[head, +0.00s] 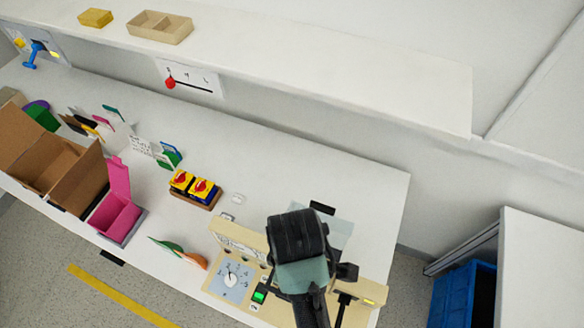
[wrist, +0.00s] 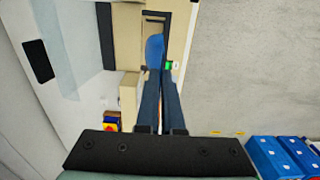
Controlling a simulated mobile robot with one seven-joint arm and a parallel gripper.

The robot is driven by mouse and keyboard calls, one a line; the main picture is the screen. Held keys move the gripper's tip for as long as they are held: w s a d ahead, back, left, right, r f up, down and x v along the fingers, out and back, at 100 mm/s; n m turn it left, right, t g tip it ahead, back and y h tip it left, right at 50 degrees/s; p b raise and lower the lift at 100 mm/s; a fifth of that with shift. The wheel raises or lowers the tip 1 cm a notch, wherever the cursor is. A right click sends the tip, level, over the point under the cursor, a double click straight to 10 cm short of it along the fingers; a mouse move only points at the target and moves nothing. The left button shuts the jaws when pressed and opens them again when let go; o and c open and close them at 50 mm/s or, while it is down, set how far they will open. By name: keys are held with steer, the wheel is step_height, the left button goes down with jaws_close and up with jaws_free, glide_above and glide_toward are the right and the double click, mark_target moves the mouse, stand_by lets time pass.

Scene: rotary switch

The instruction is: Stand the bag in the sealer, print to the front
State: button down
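The sealer (head: 280,310) is a cream machine at the bench's front edge, with a numbered dial panel (head: 231,281) and a green button. In the wrist view its cream body (wrist: 129,20) has a dark frame near the top. My gripper (wrist: 161,78) has its long dark fingers almost together at the sealer. A blue rounded thing, seemingly the bag (wrist: 155,50), shows at the fingertips in front of the dark frame. Its print cannot be made out, and I cannot see whether it touches the sealer. In the head view my arm hides the fingertips and the bag.
Green and orange flat pieces (head: 180,250) lie left of the sealer. Two red-knobbed yellow switches (head: 195,187) stand behind them. A pink bin (head: 118,208) and an open cardboard box (head: 55,175) are farther left. Blue crates (wrist: 280,158) stand off the bench to the right.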

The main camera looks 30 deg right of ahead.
step_height(320, 180, down, 10)
steer(key=shift+f+b, duration=0.1)
steer(key=shift+b, duration=0.95)
steer(key=shift+f, duration=2.35)
steer(key=c, duration=1.1)
jaws_free()
steer(key=shift+o, duration=0.2)
step_height(320, 180, up, 12)
steer(key=shift+r+p, duration=0.2)
steer(key=shift+p, duration=0.25)
